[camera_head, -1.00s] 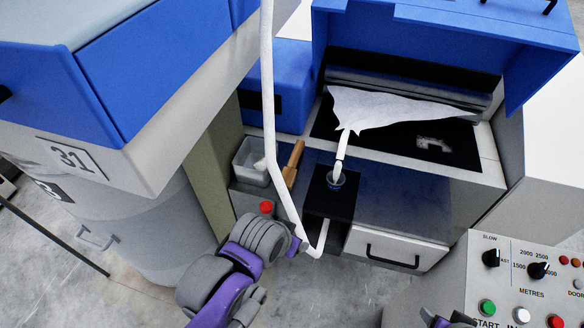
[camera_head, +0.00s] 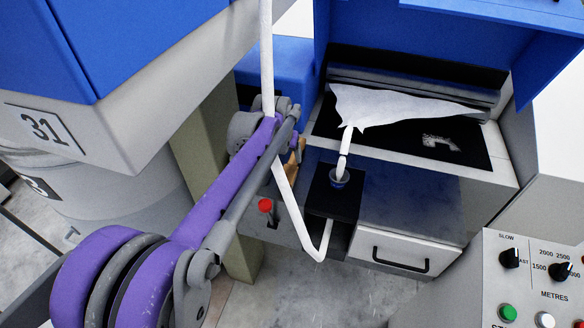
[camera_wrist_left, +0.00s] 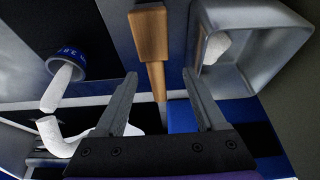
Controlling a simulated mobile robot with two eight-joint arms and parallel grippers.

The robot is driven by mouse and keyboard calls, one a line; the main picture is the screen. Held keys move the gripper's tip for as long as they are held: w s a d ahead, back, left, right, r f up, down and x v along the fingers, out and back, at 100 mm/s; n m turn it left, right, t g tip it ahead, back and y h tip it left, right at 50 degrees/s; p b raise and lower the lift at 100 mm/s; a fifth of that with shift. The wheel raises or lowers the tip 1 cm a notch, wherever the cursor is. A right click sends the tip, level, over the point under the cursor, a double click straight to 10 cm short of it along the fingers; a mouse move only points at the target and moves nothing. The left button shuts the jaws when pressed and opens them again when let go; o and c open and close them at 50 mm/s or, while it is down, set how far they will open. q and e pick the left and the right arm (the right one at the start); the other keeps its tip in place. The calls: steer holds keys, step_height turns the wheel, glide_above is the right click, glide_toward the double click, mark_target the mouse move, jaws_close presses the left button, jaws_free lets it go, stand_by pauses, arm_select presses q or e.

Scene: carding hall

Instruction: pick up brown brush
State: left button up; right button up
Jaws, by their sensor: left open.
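The brown brush (camera_wrist_left: 150,38) shows in the left wrist view as a wooden piece, broad at the top and narrowing downward. Its narrow end lies between my left gripper's fingers (camera_wrist_left: 160,78) in the picture, and no contact shows. The fingers are apart. In the head view my left arm reaches in from the lower left, and its wrist end covers most of the brush (camera_head: 292,163); only small brown parts show beside it. The fingertips are hard to make out there. My right gripper is not in view.
A grey metal bin (camera_wrist_left: 262,40) with a whitish lump stands beside the brush. A blue-rimmed cup (camera_wrist_left: 67,64) with white sliver is on the other side. A white bent rail (camera_head: 284,180) runs close to my arm. A red knob (camera_head: 265,205) sits below.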

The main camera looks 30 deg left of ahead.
mark_target(292, 163)
arm_select(q)
steer(key=x, duration=0.7)
steer(key=shift+w+d, duration=0.35)
jaws_close()
step_height(292, 163, up, 10)
stand_by(0.5)
